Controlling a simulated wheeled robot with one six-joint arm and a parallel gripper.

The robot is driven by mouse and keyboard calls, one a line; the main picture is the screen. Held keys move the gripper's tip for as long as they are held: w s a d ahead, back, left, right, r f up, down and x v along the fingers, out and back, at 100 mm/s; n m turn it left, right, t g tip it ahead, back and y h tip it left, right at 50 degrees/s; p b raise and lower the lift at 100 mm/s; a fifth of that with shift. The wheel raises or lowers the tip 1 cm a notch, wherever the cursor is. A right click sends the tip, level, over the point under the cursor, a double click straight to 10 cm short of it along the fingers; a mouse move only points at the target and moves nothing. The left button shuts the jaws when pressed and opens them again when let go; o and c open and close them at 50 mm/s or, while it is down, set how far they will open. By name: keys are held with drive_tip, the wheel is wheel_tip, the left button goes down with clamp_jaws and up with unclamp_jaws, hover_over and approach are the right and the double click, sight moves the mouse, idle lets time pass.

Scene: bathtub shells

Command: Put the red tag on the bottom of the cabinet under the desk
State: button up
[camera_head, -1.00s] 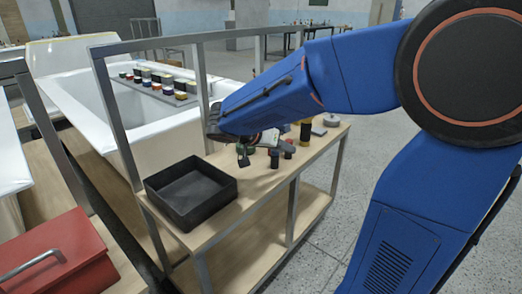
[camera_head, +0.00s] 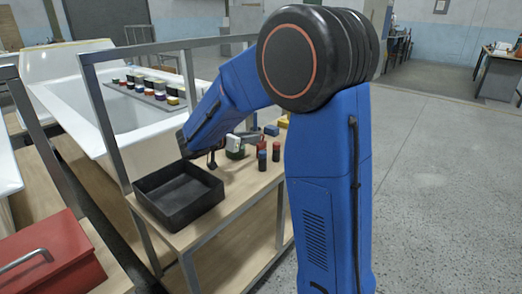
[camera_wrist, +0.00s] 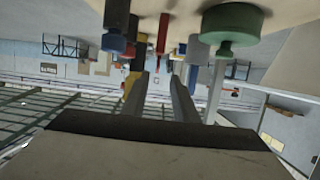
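I cannot pick out a red tag for certain. A thin red item (camera_wrist: 162,33) shows in the wrist view among the bench items, and a small dark red item (camera_head: 212,158) stands on the wooden bench (camera_head: 235,188) in the head view. My gripper (camera_wrist: 161,78) has two grey fingers apart with nothing seen between them. In the head view my arm's dark end is over the bench, behind the black tray, and the fingertips are hard to make out. A desk (camera_head: 500,64) stands far off at the right.
A black open tray (camera_head: 180,215) sits on the bench, beside several small cylinders (camera_head: 276,151). A red toolbox (camera_head: 50,255) is at the lower left. A white bathtub shell (camera_head: 85,105) with a rack of jars lies behind a metal frame. Open floor (camera_head: 430,190) is at the right.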

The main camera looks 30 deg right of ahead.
sight(263, 135)
drive_tip(key=x, duration=0.5)
drive_tip(key=shift+w+d+f, duration=0.1)
drive_tip(key=shift+d+f, duration=0.05)
drive_tip(key=shift+d, duration=0.2)
drive_tip(key=shift+s+x, duration=0.2)
drive_tip(key=shift+x, duration=2.4)
drive_tip(key=shift+d, duration=0.1)
clamp_jaws()
